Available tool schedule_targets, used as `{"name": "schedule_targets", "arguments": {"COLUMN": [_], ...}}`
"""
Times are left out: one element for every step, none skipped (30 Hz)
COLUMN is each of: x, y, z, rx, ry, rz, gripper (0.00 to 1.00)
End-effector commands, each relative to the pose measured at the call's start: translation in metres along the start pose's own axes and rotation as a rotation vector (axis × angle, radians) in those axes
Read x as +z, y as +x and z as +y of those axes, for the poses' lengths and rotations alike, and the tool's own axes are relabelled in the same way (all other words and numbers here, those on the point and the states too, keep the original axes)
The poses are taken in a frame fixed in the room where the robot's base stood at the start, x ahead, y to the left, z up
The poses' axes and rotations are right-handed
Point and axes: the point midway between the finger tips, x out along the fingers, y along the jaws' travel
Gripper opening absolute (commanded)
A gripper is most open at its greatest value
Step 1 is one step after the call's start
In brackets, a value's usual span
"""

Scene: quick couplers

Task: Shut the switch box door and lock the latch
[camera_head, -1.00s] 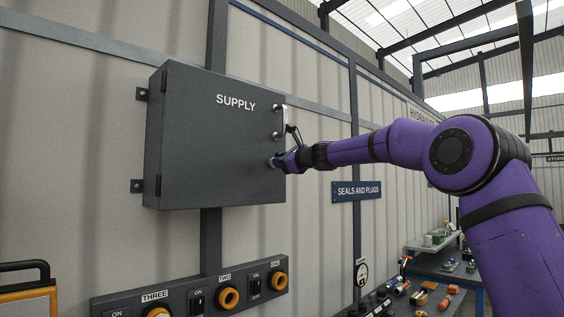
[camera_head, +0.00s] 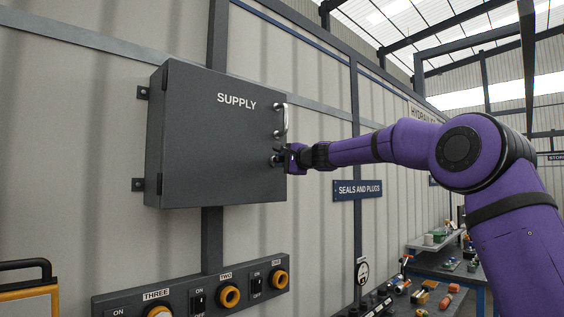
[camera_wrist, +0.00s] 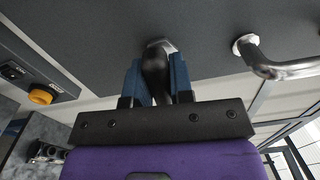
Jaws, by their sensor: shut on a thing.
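The dark grey switch box marked SUPPLY hangs on the wall, and its door (camera_head: 215,140) looks shut, lying flat across the front. The door's silver handle (camera_head: 284,120) is at the right edge; it also shows in the wrist view (camera_wrist: 285,68). The dark latch (camera_wrist: 155,75) sits on a round metal base below the handle. My gripper (camera_head: 277,158) is at the door's lower right. In the wrist view its blue fingers (camera_wrist: 157,82) are shut on the latch, one on each side. The fingers partly hide the latch, and I cannot tell whether it is locked.
A switch panel (camera_head: 190,291) with yellow rings is on the wall below the box. A SEALS AND PLUGS sign (camera_head: 358,190) is on the wall below my forearm. A cluttered workbench (camera_head: 470,272) stands at the lower right. The space before the door is clear.

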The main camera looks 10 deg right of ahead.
Motion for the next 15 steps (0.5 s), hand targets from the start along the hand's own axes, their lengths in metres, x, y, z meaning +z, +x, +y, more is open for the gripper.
{"name": "schedule_targets", "arguments": {"x": [0.0001, 0.0, 0.0, -0.0001, -0.0001, -0.0001, -0.0001, -0.0001, -0.0001, -0.0001, -0.0001, 0.0, -0.0001, 0.0, 0.0], "y": [0.0001, 0.0001, 0.0001, 0.0, 0.0001, 0.0001, 0.0001, 0.0001, 0.0001, 0.0001, 0.0001, 0.0001, 0.0001, 0.0002, 0.0002], "z": [0.0005, 0.0007, 0.0008, 0.0009, 0.001, 0.0011, 0.0012, 0.0013, 0.0013, 0.0014, 0.0014, 0.0015, 0.0015, 0.0015, 0.0016], "rx": [0.001, 0.001, 0.001, 0.001, 0.001, 0.001, 0.001, 0.001, 0.001, 0.001, 0.001, 0.001, 0.001, 0.001, 0.001], "ry": [-0.022, -0.035, -0.05, -0.061, -0.071, -0.08, -0.088, -0.094, -0.101, -0.104, -0.107, -0.111, -0.113, -0.114, -0.116], "rz": [0.0, 0.0, 0.0, 0.0, 0.0, 0.0, 0.0, 0.0, 0.0, 0.0, 0.0, -0.001, -0.001, -0.001, -0.001], "gripper": [0.0, 0.0, 0.0, 0.0, 0.0, 0.0, 0.0, 0.0, 0.0, 0.0, 0.0, 0.0, 0.0, 0.0, 0.0]}}
